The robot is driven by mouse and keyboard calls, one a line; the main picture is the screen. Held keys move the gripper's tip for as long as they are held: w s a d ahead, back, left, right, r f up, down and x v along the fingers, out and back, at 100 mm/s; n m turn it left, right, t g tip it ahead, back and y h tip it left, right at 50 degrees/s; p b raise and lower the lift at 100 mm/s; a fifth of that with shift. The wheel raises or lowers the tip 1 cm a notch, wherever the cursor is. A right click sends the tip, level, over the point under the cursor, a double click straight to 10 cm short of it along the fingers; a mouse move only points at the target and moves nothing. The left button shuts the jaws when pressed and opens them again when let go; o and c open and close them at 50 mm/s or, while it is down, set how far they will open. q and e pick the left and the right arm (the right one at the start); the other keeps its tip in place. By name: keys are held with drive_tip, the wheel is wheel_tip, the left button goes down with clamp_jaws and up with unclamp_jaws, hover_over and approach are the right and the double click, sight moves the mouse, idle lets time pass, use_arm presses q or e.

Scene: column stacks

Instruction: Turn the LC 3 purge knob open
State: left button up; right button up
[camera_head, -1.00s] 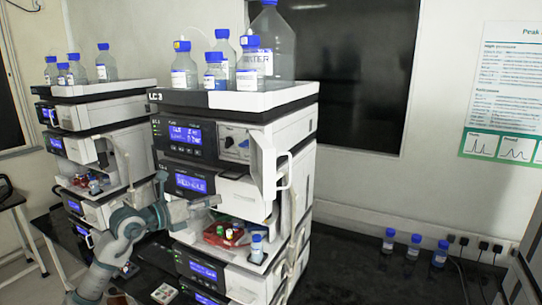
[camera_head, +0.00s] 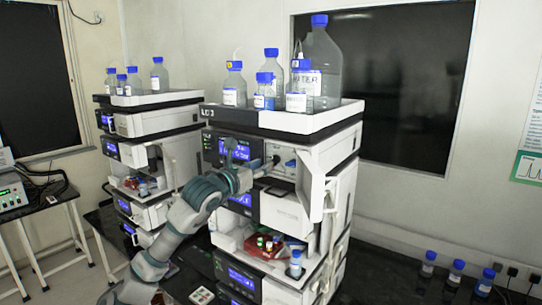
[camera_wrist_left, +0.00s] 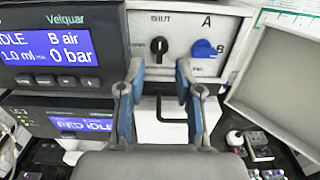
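The LC 3 stack (camera_head: 208,140) stands in the middle of the head view, its pump door open to the right. In the left wrist view, its pump panel has a black knob (camera_wrist_left: 158,46) under the print "SHUT", its grip roughly upright. A blue knob (camera_wrist_left: 205,49) sits to its right, beside the letters A and B. My left gripper (camera_wrist_left: 160,68) is open and empty, its fingertips just below and on either side of the black knob, apart from it. In the head view, the left gripper (camera_head: 268,164) is in front of the panel and hides the black knob. My right gripper is not in view.
The open door (camera_wrist_left: 285,75) stands to the right of the knobs. Bottles (camera_head: 265,90) stand in the tray on top. A drawer with a red vial rack (camera_head: 264,245) is open below. A second stack (camera_head: 150,125) stands to the left.

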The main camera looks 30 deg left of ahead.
sight(275, 159)
use_arm(q)
drive_tip(key=w+p, duration=0.1)
drive_tip(key=w, duration=0.4)
drive_tip(key=shift+p, duration=0.3)
drive_tip(key=shift+d, duration=0.15)
drive_tip(key=shift+c, duration=0.2)
clamp_jaws()
